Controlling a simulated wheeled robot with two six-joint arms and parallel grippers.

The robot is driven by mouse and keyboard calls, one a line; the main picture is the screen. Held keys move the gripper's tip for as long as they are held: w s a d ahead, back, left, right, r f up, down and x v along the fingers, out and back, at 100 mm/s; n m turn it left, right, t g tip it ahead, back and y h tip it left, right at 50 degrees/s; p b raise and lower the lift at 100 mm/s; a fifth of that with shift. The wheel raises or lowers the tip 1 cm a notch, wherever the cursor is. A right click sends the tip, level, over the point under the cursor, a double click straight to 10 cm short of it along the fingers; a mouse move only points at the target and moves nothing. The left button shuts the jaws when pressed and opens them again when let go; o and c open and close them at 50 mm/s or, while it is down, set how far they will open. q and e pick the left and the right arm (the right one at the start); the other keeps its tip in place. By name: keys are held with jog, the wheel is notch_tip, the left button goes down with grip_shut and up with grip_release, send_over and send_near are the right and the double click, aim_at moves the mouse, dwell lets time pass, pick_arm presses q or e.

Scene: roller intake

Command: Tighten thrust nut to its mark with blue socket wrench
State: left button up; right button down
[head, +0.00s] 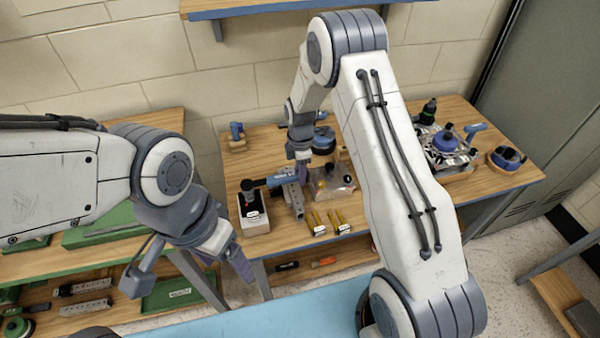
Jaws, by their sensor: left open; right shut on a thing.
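My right gripper (301,168) is low over the middle bench, small and partly hidden by its own wrist. It is shut on what looks like the blue socket wrench (282,178), whose handle lies roughly level and points left. A metal fixture (333,183) with small knobs stands just right of the gripper. I cannot make out the thrust nut or its mark. My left gripper (236,262) is open and empty, in front of the bench's left front corner.
A grey slotted rail (293,197) is close beside the gripper. A blue-topped assembly (446,142) and a round blue-and-black part (507,158) are at the right. A blue surface (250,315) is nearest me.

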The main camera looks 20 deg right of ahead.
jog(key=shift+f, duration=0.15)
jog(key=shift+f+b, duration=0.95)
jog(key=shift+f, duration=0.4)
jog(key=shift+s+a+r+m, duration=0.1)
jog(key=shift+s+m, duration=0.4)
jog(key=shift+s, duration=0.2)
jog(key=shift+s+a+m+p, duration=0.25)
jog(key=shift+s+m, duration=0.35)
jog(key=shift+s, duration=0.2)
jog(key=shift+s+a+m+p, duration=0.1)
jog(key=shift+s+m+p, duration=0.15)
jog(key=shift+s+m, duration=0.45)
jog(key=shift+s, duration=0.15)
jog(key=shift+s+a+m+p, duration=0.1)
jog(key=shift+s+a+m, duration=0.25)
jog(key=shift+s+m, duration=0.25)
jog(key=shift+s+a+m+p, duration=0.15)
jog(key=shift+s+a+m, duration=0.25)
jog(key=shift+s, duration=0.35)
jog(key=shift+s+a+m+p, duration=0.1)
jog(key=shift+s+a+m, duration=0.2)
jog(key=shift+s+m, duration=0.35)
